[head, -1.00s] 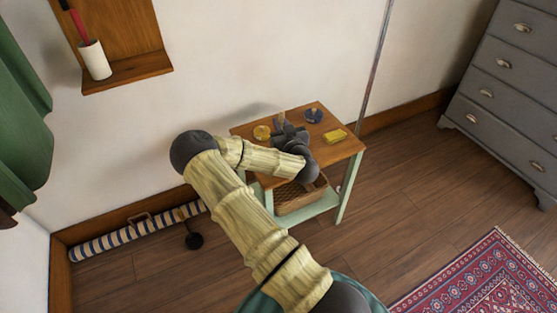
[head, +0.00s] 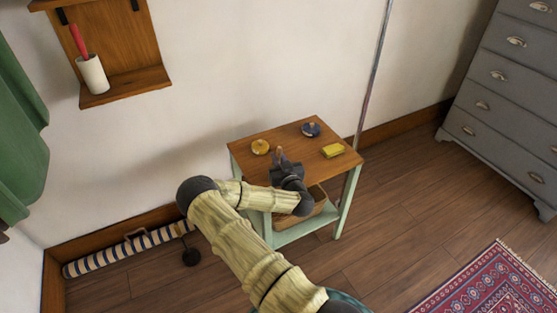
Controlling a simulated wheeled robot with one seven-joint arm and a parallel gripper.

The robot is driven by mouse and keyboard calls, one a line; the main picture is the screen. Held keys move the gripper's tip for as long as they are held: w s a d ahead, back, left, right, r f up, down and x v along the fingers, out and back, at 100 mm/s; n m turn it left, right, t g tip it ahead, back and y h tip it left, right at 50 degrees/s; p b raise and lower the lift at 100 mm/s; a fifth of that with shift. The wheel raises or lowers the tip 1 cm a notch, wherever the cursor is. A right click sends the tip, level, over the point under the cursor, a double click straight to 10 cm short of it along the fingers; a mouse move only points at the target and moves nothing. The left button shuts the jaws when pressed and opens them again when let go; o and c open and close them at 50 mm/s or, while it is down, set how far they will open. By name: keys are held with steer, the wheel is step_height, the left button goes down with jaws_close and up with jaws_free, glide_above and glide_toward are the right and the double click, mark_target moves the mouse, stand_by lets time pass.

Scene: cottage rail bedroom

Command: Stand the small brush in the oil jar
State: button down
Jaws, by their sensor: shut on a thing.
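My gripper (head: 281,159) is over the front part of the small wooden-topped table, shut on a small thin brownish thing (head: 279,150) that sticks up between its fingers. This looks like the small brush, but it is too small and too much covered by the fingers to be sure. A round amber-yellow jar-like thing (head: 260,147), perhaps the oil jar, stands on the table just left of the gripper and apart from it. I cannot see into its opening.
A dark blue round thing (head: 311,130) and a yellow block (head: 333,151) are on the tabletop (head: 290,136). A basket (head: 318,197) sits on the lower shelf. A white cup (head: 92,75) with a red-handled thing stands on a wall shelf (head: 128,84). A striped roll (head: 120,251) lies along the wall.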

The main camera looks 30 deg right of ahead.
steer(key=shift+f, duration=0.2)
steer(key=shift+f, duration=0.15)
steer(key=c, duration=1.4)
jaws_free()
steer(key=shift+f, duration=0.1)
steer(key=shift+f+b, duration=0.15)
steer(key=shift+b, duration=0.4)
steer(key=s, duration=0.5)
steer(key=s+a+p, duration=0.1)
steer(key=s, duration=0.5)
steer(key=s+p, duration=0.1)
steer(key=s, duration=0.5)
steer(key=shift+s+a, duration=0.2)
